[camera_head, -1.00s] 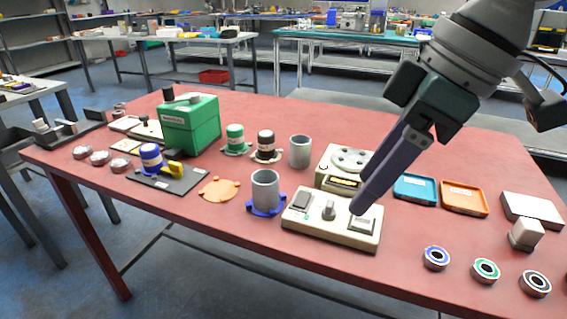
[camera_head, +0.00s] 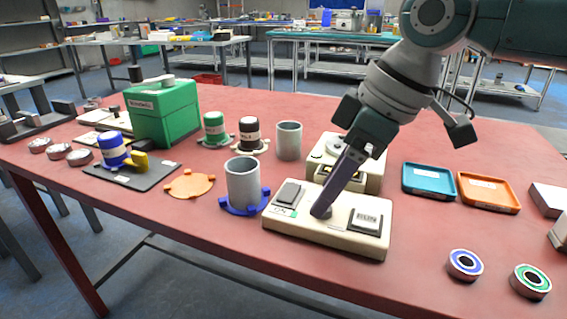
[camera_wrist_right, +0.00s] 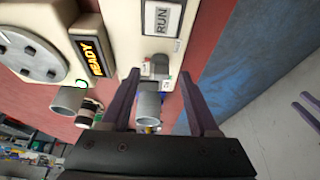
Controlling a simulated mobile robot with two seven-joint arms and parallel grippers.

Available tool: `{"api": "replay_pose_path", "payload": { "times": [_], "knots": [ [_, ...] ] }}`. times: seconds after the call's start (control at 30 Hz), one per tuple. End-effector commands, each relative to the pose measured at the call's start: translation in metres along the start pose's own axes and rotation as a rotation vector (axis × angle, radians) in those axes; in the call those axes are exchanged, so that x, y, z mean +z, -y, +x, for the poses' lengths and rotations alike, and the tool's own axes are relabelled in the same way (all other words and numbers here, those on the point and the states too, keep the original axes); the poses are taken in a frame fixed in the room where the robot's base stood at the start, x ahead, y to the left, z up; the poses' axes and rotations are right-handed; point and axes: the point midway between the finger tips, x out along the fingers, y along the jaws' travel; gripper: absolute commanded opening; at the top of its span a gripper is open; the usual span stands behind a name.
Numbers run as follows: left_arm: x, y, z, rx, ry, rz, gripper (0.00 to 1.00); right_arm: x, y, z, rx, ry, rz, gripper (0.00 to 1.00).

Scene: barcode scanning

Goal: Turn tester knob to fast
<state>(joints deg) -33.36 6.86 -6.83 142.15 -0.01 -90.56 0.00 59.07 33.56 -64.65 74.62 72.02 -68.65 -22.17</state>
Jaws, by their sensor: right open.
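The tester is a cream box (camera_head: 338,232) at the table's front edge, with a grey button on its left and a RUN button (camera_head: 366,221) on its right. My right gripper (camera_head: 321,208) points down at the knob between them and mostly hides it in the head view. In the right wrist view, the grey knob (camera_wrist_right: 159,66) lies between the open fingertips (camera_wrist_right: 158,76), with a gap visible on each side. Small labels flank the knob, too small to read.
Behind the tester stands a cream unit (camera_head: 371,184) with a round disc and a lit READY display (camera_wrist_right: 92,58). A grey cup (camera_head: 242,185) in a blue holder stands close left. Blue (camera_head: 429,195) and orange (camera_head: 489,207) trays lie right. Ringed parts (camera_head: 464,264) sit front right.

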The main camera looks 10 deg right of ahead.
Motion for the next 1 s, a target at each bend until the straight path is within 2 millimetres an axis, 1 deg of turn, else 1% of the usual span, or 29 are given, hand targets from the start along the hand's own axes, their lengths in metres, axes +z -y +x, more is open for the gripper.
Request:
{"api": "replay_pose_path", "payload": {
  "times": [0.07,0.3,0.83,0.87,1.0],
  "knots": [
    [0.0003,0.0,0.0011,0.0,0.0,0.0,0.5,-0.0001,0.0,0.0037,0.0,0.0,0.0,0.61],
    [0.0,0.0,0.0008,0.0,-0.001,0.001,0.5,-0.0003,0.0,0.0038,0.0,-0.001,0.0,0.61],
    [-0.0004,0.0,0.0009,0.0,-0.002,0.001,0.5,-0.0002,0.0,0.0035,0.0,-0.001,0.0,0.02],
    [-0.0004,0.0,0.0009,0.0,-0.002,0.001,0.5,-0.0002,0.0,0.0035,0.0,-0.001,0.0,0.0],
    [-0.0005,0.0,0.0009,0.0,-0.002,0.001,0.5,-0.0002,0.0,0.0035,0.0,-0.001,0.001,0.0]
  ]
}}
